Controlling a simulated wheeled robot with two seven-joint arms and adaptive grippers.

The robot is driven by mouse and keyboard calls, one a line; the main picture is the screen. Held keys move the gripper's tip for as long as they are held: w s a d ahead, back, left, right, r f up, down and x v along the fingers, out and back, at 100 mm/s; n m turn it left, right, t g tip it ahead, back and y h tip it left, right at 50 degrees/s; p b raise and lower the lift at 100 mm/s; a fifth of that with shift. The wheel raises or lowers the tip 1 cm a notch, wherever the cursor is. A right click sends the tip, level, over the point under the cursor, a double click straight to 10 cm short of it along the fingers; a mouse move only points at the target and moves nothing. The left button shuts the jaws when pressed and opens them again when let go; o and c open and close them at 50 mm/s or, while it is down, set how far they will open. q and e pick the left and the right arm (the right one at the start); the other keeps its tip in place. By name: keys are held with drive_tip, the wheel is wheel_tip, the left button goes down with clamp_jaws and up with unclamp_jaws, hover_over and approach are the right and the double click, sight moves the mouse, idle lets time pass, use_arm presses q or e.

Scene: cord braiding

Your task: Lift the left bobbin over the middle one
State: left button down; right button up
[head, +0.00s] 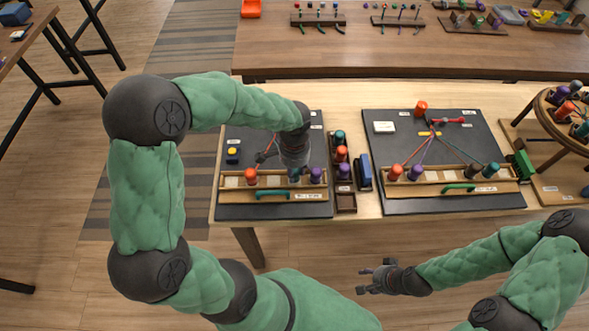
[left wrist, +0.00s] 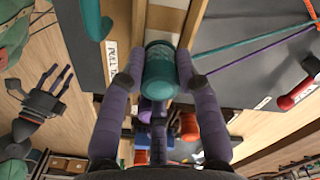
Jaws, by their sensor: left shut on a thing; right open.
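On the left board, a wooden rack (head: 225,184) holds an orange-red bobbin (head: 251,177) at the left and a purple bobbin (head: 317,175) at the right. A teal bobbin (head: 294,175) is between them, close to the purple one. My left gripper (head: 294,162) comes down from above and is shut on the teal bobbin. In the left wrist view its fingers flank the teal bobbin (left wrist: 160,68). I cannot tell whether it is seated or raised. My right gripper (head: 374,278) is open and empty, in front of the table.
Spare bobbins (head: 341,153) stand in a dark holder right of the board, beside a blue block (head: 364,171). A second braiding board (head: 440,202) lies further right. A round stand with bobbins (head: 565,108) is at the far right. Free floor lies before the table.

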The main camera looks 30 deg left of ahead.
use_arm(q)
drive_tip(key=shift+f+b, duration=0.35)
drive_tip(key=shift+f, duration=0.2)
idle(0.4)
drive_tip(key=c, duration=0.8)
unclamp_jaws()
wheel_tip(320, 180, up, 12)
drive_tip(key=shift+s, duration=0.1)
